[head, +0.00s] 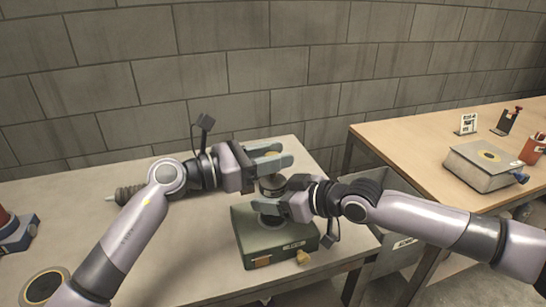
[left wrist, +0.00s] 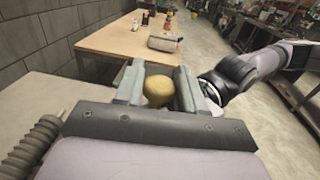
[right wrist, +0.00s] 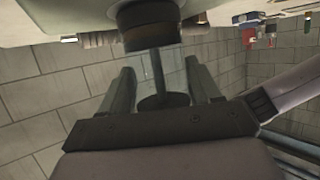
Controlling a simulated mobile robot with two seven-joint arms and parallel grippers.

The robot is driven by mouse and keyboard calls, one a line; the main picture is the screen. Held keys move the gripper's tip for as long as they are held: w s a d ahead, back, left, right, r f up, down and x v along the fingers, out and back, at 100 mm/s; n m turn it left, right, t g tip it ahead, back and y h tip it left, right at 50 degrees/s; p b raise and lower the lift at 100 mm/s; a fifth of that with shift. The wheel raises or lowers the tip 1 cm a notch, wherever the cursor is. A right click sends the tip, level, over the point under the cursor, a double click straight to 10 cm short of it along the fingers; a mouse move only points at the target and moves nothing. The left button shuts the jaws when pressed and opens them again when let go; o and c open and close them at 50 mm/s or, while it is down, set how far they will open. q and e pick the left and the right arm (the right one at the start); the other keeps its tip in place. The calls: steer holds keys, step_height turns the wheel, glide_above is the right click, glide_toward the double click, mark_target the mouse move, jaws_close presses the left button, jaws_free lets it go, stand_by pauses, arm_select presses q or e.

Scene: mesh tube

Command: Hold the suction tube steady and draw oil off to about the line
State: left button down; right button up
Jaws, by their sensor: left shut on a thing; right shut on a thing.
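My left gripper (head: 270,155) is shut on a tan rounded knob (left wrist: 160,92), which shows between its fingers in the left wrist view. Below it, my right gripper (head: 282,196) is shut on the suction tube (head: 271,187), over the dark green box (head: 280,238). In the right wrist view the tube (right wrist: 160,68) looks clear, with a dark collar (right wrist: 148,22) above and a dark piece (right wrist: 163,102) inside, between the fingers. The fingers hide much of the tube in the head view. I cannot make out a line or an oil level.
A black ribbed cylinder (head: 130,193) lies behind my left arm, and a blue and red object (head: 15,232) stands at the left edge. A second table (head: 400,145) at the right holds a pale box (head: 480,167) and a red cup (head: 533,150). A grey bin (head: 395,262) sits between the tables.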

arm_select(q)
steer(key=c, duration=0.8)
jaws_free()
steer(key=v, duration=1.2)
